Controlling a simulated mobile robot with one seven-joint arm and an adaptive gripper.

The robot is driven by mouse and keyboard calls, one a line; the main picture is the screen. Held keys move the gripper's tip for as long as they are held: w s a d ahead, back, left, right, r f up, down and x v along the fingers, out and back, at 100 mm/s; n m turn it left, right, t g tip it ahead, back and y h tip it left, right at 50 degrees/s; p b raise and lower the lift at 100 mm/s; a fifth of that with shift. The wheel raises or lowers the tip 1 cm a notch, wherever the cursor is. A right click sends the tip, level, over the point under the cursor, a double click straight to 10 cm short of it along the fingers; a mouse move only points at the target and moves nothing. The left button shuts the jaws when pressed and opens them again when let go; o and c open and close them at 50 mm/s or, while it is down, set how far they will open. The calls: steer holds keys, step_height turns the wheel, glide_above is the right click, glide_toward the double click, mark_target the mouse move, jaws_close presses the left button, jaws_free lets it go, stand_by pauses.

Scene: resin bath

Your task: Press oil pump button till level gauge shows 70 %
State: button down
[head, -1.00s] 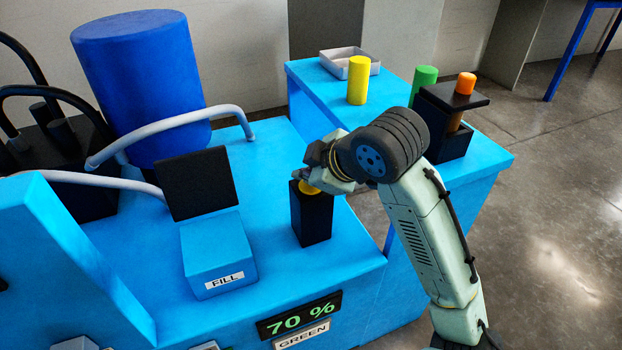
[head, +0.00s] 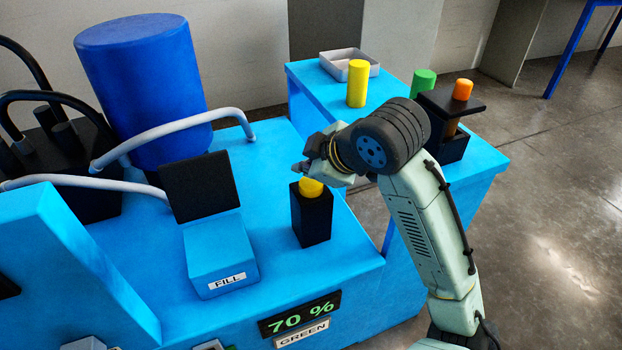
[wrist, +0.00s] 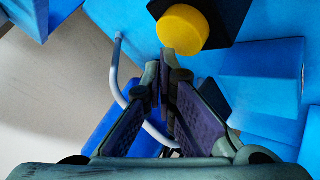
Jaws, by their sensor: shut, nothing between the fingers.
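The level gauge (head: 300,313) on the front of the blue bench reads 70 % in green digits. A yellow round button (head: 311,187) sits on top of an upright black post (head: 312,218); it also shows in the wrist view (wrist: 183,27). My gripper (head: 304,169) is shut and empty, just above the button and slightly left of it, apart from it. In the wrist view my closed fingertips (wrist: 165,60) point just below the button, with a gap between. No label on the button is visible.
A FILL-labelled block (head: 222,255) with a black panel stands left of the post. Behind it are a blue drum (head: 142,90) and grey hoses. Yellow (head: 357,83), green (head: 424,82) and orange (head: 462,89) cylinders and a grey tray (head: 348,62) are on the side table.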

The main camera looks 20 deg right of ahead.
mark_target(308, 185)
steer(key=shift+r, duration=0.1)
step_height(308, 185, up, 5)
steer(key=p, duration=0.4)
stand_by(0.8)
